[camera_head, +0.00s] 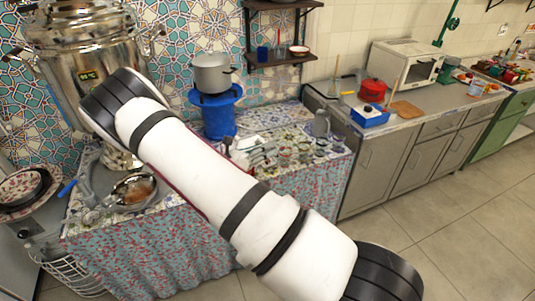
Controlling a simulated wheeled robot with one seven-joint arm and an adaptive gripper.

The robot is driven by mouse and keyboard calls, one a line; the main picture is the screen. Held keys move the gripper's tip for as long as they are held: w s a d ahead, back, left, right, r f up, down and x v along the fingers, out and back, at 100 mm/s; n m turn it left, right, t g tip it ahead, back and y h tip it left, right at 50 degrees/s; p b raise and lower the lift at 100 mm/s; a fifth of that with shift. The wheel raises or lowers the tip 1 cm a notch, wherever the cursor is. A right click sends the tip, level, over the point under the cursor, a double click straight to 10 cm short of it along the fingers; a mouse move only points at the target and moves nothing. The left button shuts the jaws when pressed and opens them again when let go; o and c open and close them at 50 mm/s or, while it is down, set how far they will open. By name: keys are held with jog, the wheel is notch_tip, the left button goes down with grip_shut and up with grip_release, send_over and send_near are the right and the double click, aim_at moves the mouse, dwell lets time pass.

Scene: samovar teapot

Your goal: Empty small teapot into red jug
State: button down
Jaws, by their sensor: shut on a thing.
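My arm crosses the view from the lower right to the upper left, and its far end hides part of a large silver samovar (78,42). My gripper cannot be made out. A shiny metal vessel (134,208) with brown contents stands on the patterned table at the lower left; I cannot tell whether it is the small teapot. Grey metal parts (86,184) lie beside it, too unclear to name. A red pot-like vessel (372,91) stands on the far counter; I cannot tell whether it is the red jug. A dark red strip shows along my arm's lower edge, mostly hidden.
A grey pot (211,73) sits on a blue stand (220,112) at the back. Small glasses (304,152) and white items (255,150) crowd the table's right part. A patterned bowl (20,187) is at far left. The floor (470,215) at right is clear.

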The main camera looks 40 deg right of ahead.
jog(key=shift+w+d+r+n, duration=0.1)
jog(key=shift+w+r+n, duration=0.25)
jog(key=shift+r, duration=0.35)
jog(key=shift+w+a+r+n, duration=0.1)
jog(key=shift+w+r+n, duration=0.3)
jog(key=shift+r, duration=0.35)
jog(key=shift+w+d+r+n, duration=0.1)
jog(key=shift+w+r+n, duration=0.25)
jog(key=shift+r, duration=0.35)
jog(key=shift+w+r+n+b, duration=0.3)
jog(key=shift+w+r+n, duration=0.1)
jog(key=shift+r, duration=0.2)
jog(key=shift+w+r+n+b, duration=0.25)
jog(key=shift+w+r+n, duration=0.15)
jog(key=shift+r, duration=0.2)
jog(key=shift+w+d+r+n+b, duration=0.1)
jog(key=shift+w+r+n+b, duration=0.3)
jog(key=shift+w+r+n, duration=0.5)
jog(key=w+r+n+b, duration=0.3)
jog(key=w+n+b, duration=0.1)
jog(key=w, duration=0.4)
jog(key=w+d+r+n+b, duration=0.1)
jog(key=w+r+n+b, duration=0.2)
jog(key=w+b, duration=0.3)
jog(key=shift+w+r+n, duration=0.2)
jog(key=shift+w+n, duration=0.6)
jog(key=shift+w, duration=0.25)
jog(key=shift+d, duration=0.1)
dwell(1.2)
